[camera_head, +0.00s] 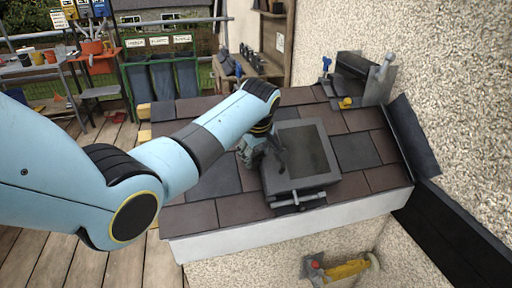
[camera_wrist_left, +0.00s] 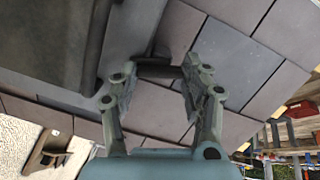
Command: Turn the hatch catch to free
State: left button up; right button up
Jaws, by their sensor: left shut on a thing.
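The roof hatch (camera_head: 308,151) is a dark pane in a grey frame, lying shut on the tiled roof. My left gripper (camera_head: 256,152) is at its left edge, partly covered by my own forearm. In the left wrist view the gripper (camera_wrist_left: 163,72) has its fingers on either side of a small dark piece, which looks like the hatch catch (camera_wrist_left: 158,72), beside the hatch frame (camera_wrist_left: 128,38). The catch's turned position is hard to tell. My right gripper is not in view.
A grey bar handle (camera_head: 298,198) is at the hatch's front edge. Brown and grey tiles (camera_head: 354,150) surround the hatch. A metal holder with tools (camera_head: 362,78) stands at the roof's back right. The rough wall (camera_head: 440,90) bounds the right side.

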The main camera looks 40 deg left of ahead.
pick_arm(q)
jog(key=n+p, duration=0.1)
jog(key=n, duration=0.2)
jog(key=shift+r+n+t+p, duration=0.1)
jog(key=shift+n+t+p, duration=0.2)
jog(key=shift+t+p, duration=0.1)
jog(key=n+p, duration=0.1)
jog(key=n, duration=0.2)
jog(key=shift+s+t, duration=0.1)
jog(key=shift+t, duration=0.2)
jog(key=n, duration=0.3)
jog(key=shift+f+n+t, duration=0.2)
jog(key=shift+n+t, duration=0.2)
jog(key=shift+s+n+y, duration=0.1)
jog(key=shift+n+y, duration=0.2)
jog(key=shift+n, duration=1.2)
jog(key=o, duration=1.2)
jog(key=shift+c, duration=0.2)
